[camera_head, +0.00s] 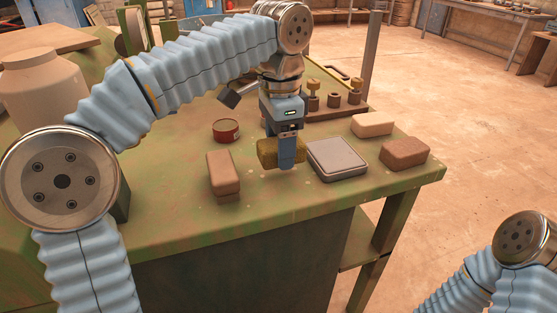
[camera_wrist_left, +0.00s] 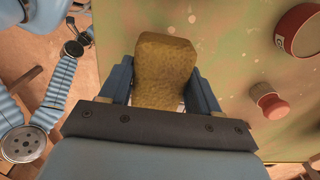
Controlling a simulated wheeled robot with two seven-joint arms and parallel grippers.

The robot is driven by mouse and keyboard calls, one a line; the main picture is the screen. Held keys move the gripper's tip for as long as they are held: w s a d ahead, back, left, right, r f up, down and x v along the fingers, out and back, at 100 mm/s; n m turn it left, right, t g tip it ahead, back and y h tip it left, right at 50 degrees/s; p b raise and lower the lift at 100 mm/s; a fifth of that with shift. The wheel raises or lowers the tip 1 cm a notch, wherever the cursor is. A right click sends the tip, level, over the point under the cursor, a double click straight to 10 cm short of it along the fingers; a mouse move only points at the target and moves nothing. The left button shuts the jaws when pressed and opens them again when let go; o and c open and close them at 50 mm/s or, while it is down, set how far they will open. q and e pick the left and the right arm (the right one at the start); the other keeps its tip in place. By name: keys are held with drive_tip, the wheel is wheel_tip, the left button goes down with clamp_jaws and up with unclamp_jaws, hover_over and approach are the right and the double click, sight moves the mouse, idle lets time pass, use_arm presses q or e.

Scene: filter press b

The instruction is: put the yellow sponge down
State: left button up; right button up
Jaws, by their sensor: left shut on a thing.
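The yellow sponge (camera_head: 267,152) is between the fingers of my left gripper (camera_head: 287,164), over the green worn worktable (camera_head: 200,213). The fingers point down and are shut on it. In the left wrist view the sponge (camera_wrist_left: 165,72) fills the space between the two blue fingers (camera_wrist_left: 160,90). Whether its underside touches the table is hidden. A grey flat pad with a pale rim (camera_head: 338,158) lies just right of the gripper. Of my right arm, only blue links show at the lower right in the head view; its gripper does not show there.
A tan-brown block (camera_head: 223,172) and a red tin (camera_head: 226,130) stand left of the sponge. A tan block (camera_head: 372,125) and a brown block (camera_head: 404,153) lie right of the pad. A rack with knobbed pieces (camera_head: 333,105) stands behind. The table's front strip is clear.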

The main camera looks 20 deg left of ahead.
use_arm(q)
drive_tip(key=shift+w+a+f+b, duration=0.1)
drive_tip(key=shift+f+b, duration=0.05)
drive_tip(key=shift+f, duration=0.8)
drive_tip(key=shift+w+a+f+b, duration=0.1)
drive_tip(key=shift+f+b, duration=0.05)
drive_tip(key=shift+f, duration=0.75)
drive_tip(key=shift+f, duration=0.1)
drive_tip(key=o, duration=1.1)
drive_tip(key=shift+o, duration=0.2)
wheel_tip(320, 180, up, 12)
drive_tip(key=shift+f+p, duration=0.2)
drive_tip(key=shift+p, duration=0.9)
drive_tip(key=shift+r, duration=0.35)
drive_tip(key=shift+s, duration=0.1)
